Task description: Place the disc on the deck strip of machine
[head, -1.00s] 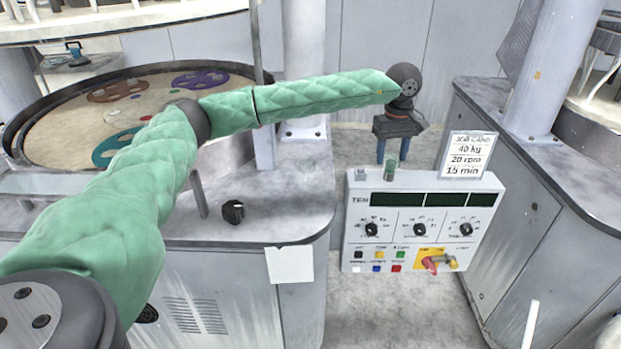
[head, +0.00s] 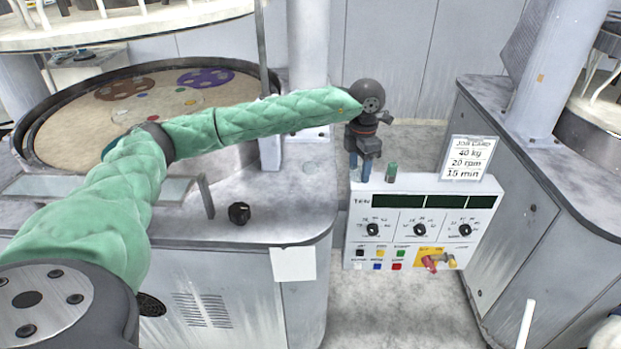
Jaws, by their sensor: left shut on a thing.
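My left gripper (head: 360,172) hangs with its blue fingers pointing down, just behind the top left of the control panel and right of the left machine's deck. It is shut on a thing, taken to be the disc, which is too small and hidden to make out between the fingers. The grey deck strip (head: 290,205) of the left machine runs in front of its round platen (head: 75,130) and is mostly bare. A second machine's grey deck (head: 545,150) stands at the right. My right gripper is not in view.
A brown carrier (head: 125,89) and a purple carrier (head: 206,78) lie on the platen. A black knob (head: 239,213) sits on the left deck. A pillar (head: 305,60) stands behind the deck.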

